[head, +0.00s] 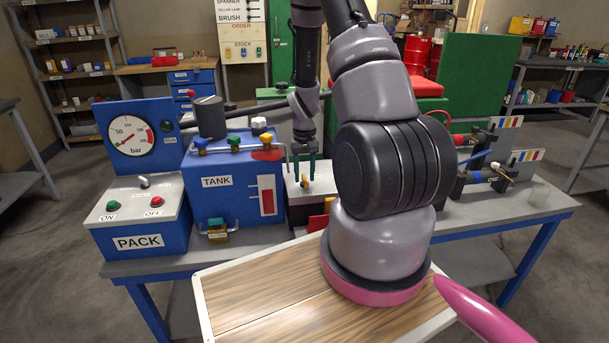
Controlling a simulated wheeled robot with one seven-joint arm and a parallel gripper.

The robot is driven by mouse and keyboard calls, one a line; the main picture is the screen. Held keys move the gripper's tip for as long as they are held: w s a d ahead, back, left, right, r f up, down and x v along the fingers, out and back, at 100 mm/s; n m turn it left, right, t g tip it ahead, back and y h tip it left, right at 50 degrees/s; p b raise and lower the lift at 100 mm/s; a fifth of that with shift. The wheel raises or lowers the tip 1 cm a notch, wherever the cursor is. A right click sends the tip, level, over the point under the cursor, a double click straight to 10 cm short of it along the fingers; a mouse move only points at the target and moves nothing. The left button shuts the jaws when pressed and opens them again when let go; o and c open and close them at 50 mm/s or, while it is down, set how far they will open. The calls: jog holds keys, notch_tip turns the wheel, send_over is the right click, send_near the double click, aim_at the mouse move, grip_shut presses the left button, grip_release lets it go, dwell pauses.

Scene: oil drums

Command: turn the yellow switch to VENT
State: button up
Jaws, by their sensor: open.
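My gripper (304,170) points down over a small light-topped box (325,183) on the bench, right of the blue tank. Its two green-tipped fingers are apart, with a gap between them. A small knob (304,182), perhaps the yellow switch, shows at the fingertips. It is too small for me to tell its setting or whether the fingers touch it. No VENT label is readable, and my arm hides the box's right part. The blue tank (213,182) carries a yellow-handled valve (267,138) at its upper right.
A blue PACK box (139,241) with ON and OFF buttons and a pressure gauge (131,136) stand left of the tank. Red and blue valve fittings (470,160) are on the right of the bench (480,217). A green panel (485,80) stands behind.

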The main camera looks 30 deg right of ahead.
notch_tip(320, 180, up, 11)
jog(key=shift+f, duration=0.2)
dwell(0.5)
notch_tip(320, 180, up, 18)
jog(key=t, duration=0.3)
send_over(304, 177)
jog(key=s+a, duration=0.5)
jog(key=a, duration=0.1)
jog(key=s+a+r+t+y, duration=0.2)
jog(key=s+a+r+t, duration=0.2)
jog(key=s+r, duration=0.9)
jog(key=s+a, duration=0.1)
jog(key=a, duration=0.1)
jog(key=shift+s+a+m, duration=0.3)
jog(key=shift+s+m, duration=0.05)
jog(key=shift+m, duration=0.05)
